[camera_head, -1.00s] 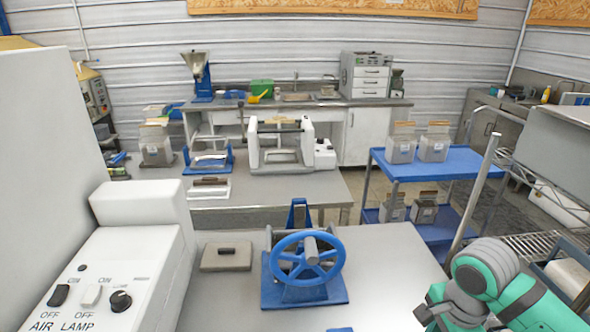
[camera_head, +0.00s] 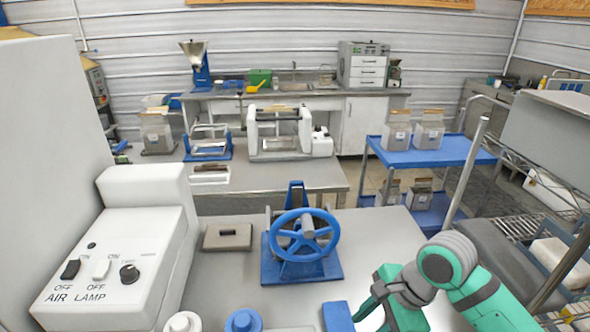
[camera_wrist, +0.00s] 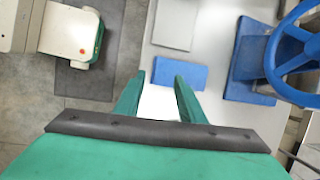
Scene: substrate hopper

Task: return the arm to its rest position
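My arm (camera_head: 452,268) is green with grey joints and reaches in from the lower right in the head view. My gripper (camera_head: 368,308) is low over the near grey table, right of a blue block (camera_head: 337,316). In the wrist view my gripper (camera_wrist: 159,84) has its two green fingers apart, with a white patch between them. I cannot tell whether that patch is an object or bare tabletop. I see nothing clearly held. The blue block (camera_wrist: 180,75) lies on the table just beyond the fingertips.
A blue handwheel device (camera_head: 303,245) and a grey slab (camera_head: 228,237) stand on the near table. A white AIR/LAMP switch box (camera_head: 120,270) is at left. White (camera_head: 182,322) and blue (camera_head: 243,320) round-topped items are at the front edge. A blue cart (camera_head: 425,160) stands at right.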

